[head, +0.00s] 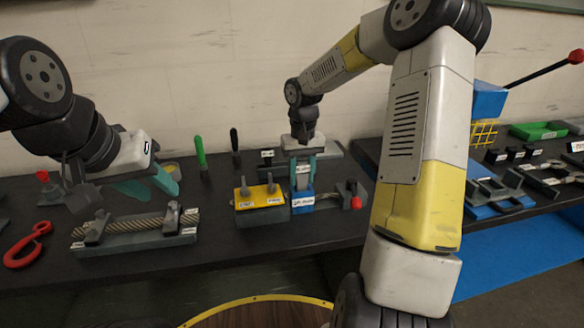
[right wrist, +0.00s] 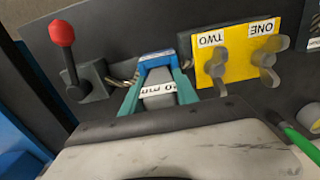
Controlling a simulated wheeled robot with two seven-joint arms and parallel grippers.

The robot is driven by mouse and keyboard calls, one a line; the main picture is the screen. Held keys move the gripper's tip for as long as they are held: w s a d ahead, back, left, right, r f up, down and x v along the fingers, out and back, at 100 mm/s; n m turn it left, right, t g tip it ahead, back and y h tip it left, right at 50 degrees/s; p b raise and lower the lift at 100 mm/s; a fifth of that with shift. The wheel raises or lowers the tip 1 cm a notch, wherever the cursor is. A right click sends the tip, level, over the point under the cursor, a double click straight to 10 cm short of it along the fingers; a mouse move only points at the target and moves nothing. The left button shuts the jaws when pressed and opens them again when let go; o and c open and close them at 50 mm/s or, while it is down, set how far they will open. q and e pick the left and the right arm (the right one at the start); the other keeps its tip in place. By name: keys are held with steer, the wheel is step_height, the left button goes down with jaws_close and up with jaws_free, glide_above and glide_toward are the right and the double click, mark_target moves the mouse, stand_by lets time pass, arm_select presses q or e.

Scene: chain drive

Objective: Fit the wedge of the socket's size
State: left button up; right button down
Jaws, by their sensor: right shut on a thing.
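My right gripper (head: 302,182) points down at the middle of the bench, its teal fingers shut on a grey wedge (right wrist: 158,101). The wedge bears a white label ending in "mm"; its number is not clearly readable. A blue socket (head: 302,208) with a white label lies directly below the fingers. In the right wrist view the blue piece (right wrist: 157,58) is just beyond the fingertips, at the wedge's far end. I cannot tell how deep the wedge sits in it. My left gripper (head: 150,190) hangs at the left with its teal fingers apart and nothing visible between them.
A yellow plate (head: 260,192) with two grey wing knobs, marked ONE and TWO, stands beside the socket. A red-knobbed lever (right wrist: 64,50) is on its other side. A rope fixture (head: 135,232) and red hook (head: 28,245) lie left. Green and black upright handles stand behind.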

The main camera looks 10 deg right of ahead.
steer(key=shift+f, duration=0.6)
steer(key=c, duration=0.9)
jaws_free()
steer(key=shift+o, duration=0.2)
steer(key=shift+f, duration=0.1)
